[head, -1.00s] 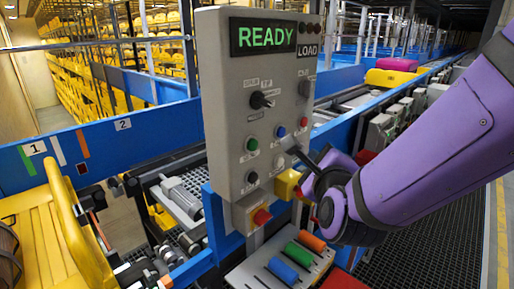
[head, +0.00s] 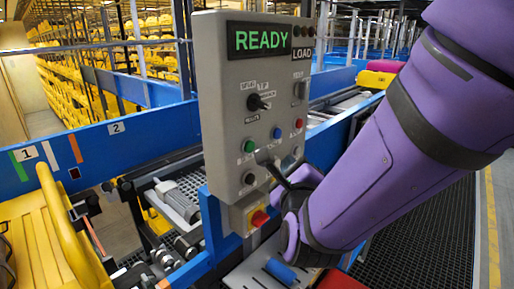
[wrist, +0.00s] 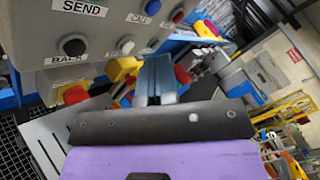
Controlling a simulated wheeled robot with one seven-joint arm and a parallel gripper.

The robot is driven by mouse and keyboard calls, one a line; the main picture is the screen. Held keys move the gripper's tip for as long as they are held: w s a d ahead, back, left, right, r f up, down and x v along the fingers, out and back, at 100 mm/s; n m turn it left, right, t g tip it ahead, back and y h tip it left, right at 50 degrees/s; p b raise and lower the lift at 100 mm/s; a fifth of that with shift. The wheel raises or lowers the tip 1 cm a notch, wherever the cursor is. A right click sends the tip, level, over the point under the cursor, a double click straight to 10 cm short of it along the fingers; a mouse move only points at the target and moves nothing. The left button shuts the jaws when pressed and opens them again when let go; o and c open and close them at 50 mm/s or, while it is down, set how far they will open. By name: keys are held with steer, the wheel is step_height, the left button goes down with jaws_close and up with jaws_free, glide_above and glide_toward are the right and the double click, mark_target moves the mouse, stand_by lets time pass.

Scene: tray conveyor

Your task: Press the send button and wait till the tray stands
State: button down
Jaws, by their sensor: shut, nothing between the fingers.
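The grey control panel (head: 225,110) shows READY in green, with LOAD beside it. The green button (head: 249,146) sits on the panel's left side; the SEND label (wrist: 85,8) shows in the wrist view, above the black BACK button (wrist: 72,46). My gripper (head: 266,163) is shut and empty, just below and right of the green button; I see no contact. Its closed fingers (wrist: 157,78) also show in the wrist view. A yellow tray (head: 62,225) stands at the left, partly cut off by the picture edge.
A blue button (head: 277,132) and a red one (head: 298,124) sit right of the green one. Blue rails (head: 90,150) marked 1 and 2 run behind. My arm covers much of the right side.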

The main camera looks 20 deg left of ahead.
mark_target(250, 147)
steer(key=w+a, duration=0.2)
steer(key=a, duration=0.4)
steer(key=shift+w+a, duration=0.2)
steer(key=shift+w, duration=0.15)
steer(key=shift+a, duration=0.15)
stand_by(1.7)
steer(key=shift+w+a, duration=0.15)
steer(key=shift+a, duration=0.1)
steer(key=shift+w+a, duration=0.2)
steer(key=shift+a, duration=0.25)
stand_by(0.9)
steer(key=shift+d, duration=0.1)
stand_by(0.3)
steer(key=shift+s+d, duration=0.35)
steer(key=shift+d, duration=0.35)
